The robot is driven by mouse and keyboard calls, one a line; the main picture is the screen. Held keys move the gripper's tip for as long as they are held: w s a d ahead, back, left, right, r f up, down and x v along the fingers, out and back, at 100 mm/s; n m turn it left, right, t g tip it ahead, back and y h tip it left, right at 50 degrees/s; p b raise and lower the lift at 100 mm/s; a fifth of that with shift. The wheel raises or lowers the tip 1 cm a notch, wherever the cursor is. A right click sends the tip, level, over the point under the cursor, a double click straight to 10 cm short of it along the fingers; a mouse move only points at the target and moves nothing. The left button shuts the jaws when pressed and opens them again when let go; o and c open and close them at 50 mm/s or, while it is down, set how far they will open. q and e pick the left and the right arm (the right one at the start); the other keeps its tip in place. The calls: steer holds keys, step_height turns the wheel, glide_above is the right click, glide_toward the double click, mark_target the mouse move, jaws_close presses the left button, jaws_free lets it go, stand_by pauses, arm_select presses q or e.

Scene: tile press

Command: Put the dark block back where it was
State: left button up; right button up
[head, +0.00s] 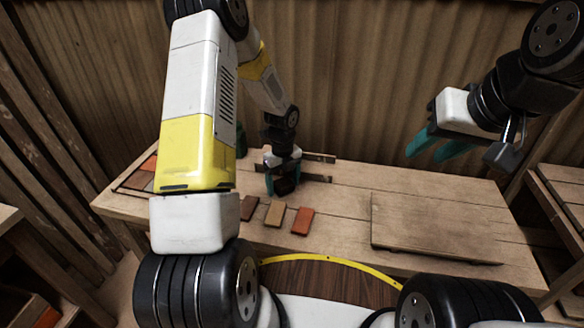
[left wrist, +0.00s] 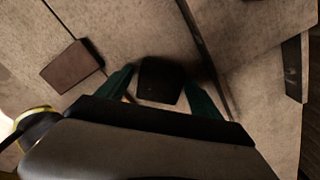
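The dark block (left wrist: 160,80) is between the two teal fingers of my left gripper (left wrist: 158,82) in the left wrist view. A thin gap seems to show at its left side, and I cannot tell whether the fingers press on it. In the head view my left gripper (head: 283,186) is low over the table, behind the row of tiles, and mostly hides the block. My right gripper (head: 428,152) is raised above the table's right half, with its teal fingers apart and nothing between them.
A dark brown tile (head: 249,208), a tan tile (head: 274,214) and an orange-red tile (head: 303,221) lie in a row on the table (head: 345,195). Dark bars (head: 308,178) stand beside my left gripper. A flat wooden board (head: 430,228) lies at right. The table between is clear.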

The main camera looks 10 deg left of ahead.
arm_select(q)
step_height(320, 180, up, 12)
step_height(320, 180, up, 9)
steer(key=n+t, duration=0.1)
steer(key=n, duration=0.5)
glide_above(283, 183)
steer(key=s, duration=0.4)
steer(key=s+d+r+n+t+h, duration=0.1)
steer(key=s+r+n+t, duration=0.1)
steer(key=s+r+n, duration=0.4)
steer(key=s+d+r+n+t+h, duration=0.1)
steer(key=s+r+n+t, duration=0.2)
steer(key=s+r+n, duration=0.4)
steer(key=s+n, duration=0.7)
steer(key=shift+d+n, duration=0.15)
steer(key=shift+n, duration=0.25)
